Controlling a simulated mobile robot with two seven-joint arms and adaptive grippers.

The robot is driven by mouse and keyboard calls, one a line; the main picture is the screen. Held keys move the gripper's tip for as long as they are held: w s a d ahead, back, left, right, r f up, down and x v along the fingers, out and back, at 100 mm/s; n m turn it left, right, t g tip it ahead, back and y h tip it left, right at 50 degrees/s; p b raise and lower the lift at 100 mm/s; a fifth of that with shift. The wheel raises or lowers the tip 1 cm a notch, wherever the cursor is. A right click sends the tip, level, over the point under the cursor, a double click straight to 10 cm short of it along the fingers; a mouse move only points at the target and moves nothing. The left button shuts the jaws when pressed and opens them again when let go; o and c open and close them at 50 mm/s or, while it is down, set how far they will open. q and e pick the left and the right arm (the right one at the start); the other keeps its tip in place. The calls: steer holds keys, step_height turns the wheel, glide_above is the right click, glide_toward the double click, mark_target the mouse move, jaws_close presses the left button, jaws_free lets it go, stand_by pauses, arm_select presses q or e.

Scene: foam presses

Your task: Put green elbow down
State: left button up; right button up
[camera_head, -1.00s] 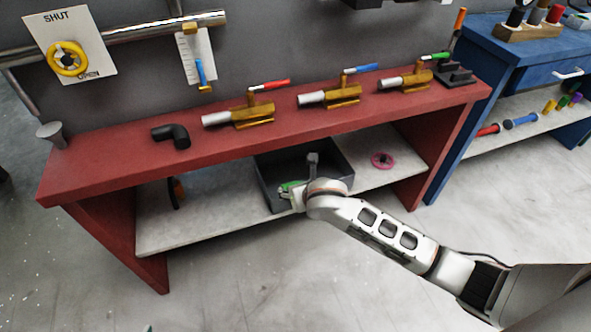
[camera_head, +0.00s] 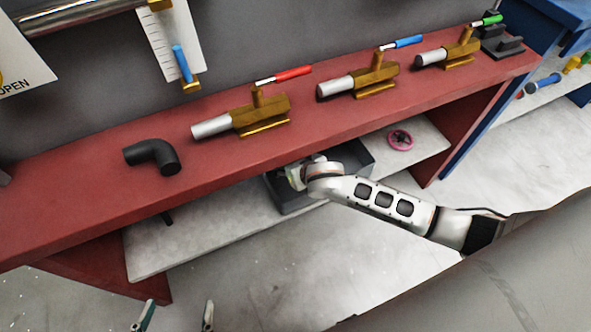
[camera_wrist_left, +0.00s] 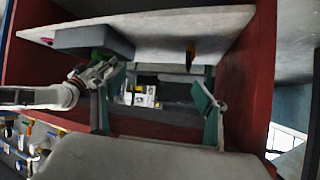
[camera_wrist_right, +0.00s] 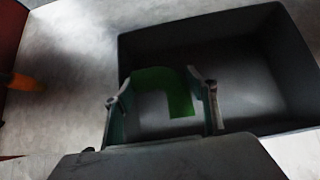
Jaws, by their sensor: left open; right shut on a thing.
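The green elbow (camera_wrist_right: 175,88) is between the fingers of my right gripper (camera_wrist_right: 162,97), which is shut on it. In the right wrist view it is over the dark grey bin (camera_wrist_right: 185,35). In the head view, the bin (camera_head: 368,160) stands on the lower shelf, with my right gripper (camera_head: 294,176) at its left part; the elbow is mostly hidden there. Whether the elbow touches the bin floor I cannot tell. My left gripper (camera_head: 177,316) is open and empty at the bottom of the head view, in front of the bench; its spread fingers (camera_wrist_left: 155,82) show in the left wrist view.
A black elbow (camera_head: 153,157) and several brass valves, one red-handled (camera_head: 262,113), stand on the red bench top (camera_head: 85,190). The pale lower shelf (camera_head: 200,238) has free room left of the bin. A pink handwheel (camera_head: 400,140) lies to its right.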

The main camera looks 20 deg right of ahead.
steer(key=f, duration=0.1)
steer(key=f+b, duration=0.1)
steer(key=f, duration=0.2)
steer(key=shift+s+f, duration=0.35)
steer(key=shift+s, duration=0.05)
steer(key=shift+w+f+b, duration=0.2)
steer(key=shift+f+b, duration=0.2)
steer(key=shift+b, duration=0.1)
step_height(320, 180, down, 3)
steer(key=shift+s+r+b, duration=0.1)
steer(key=shift+r+b, duration=0.1)
steer(key=shift+b, duration=0.45)
steer(key=shift+f, duration=0.25)
steer(key=shift+w+r, duration=0.25)
steer(key=shift+r, duration=0.1)
arm_select(q)
steer(key=d+r, duration=0.1)
steer(key=w+d+r+n+h, duration=0.1)
steer(key=d, duration=0.1)
steer(key=shift+w+t, duration=0.2)
steer(key=shift+t, duration=0.2)
arm_select(e)
steer(key=shift+f, duration=0.1)
steer(key=o, duration=0.9)
steer(key=shift+f, duration=0.15)
steer(key=shift+o, duration=0.5)
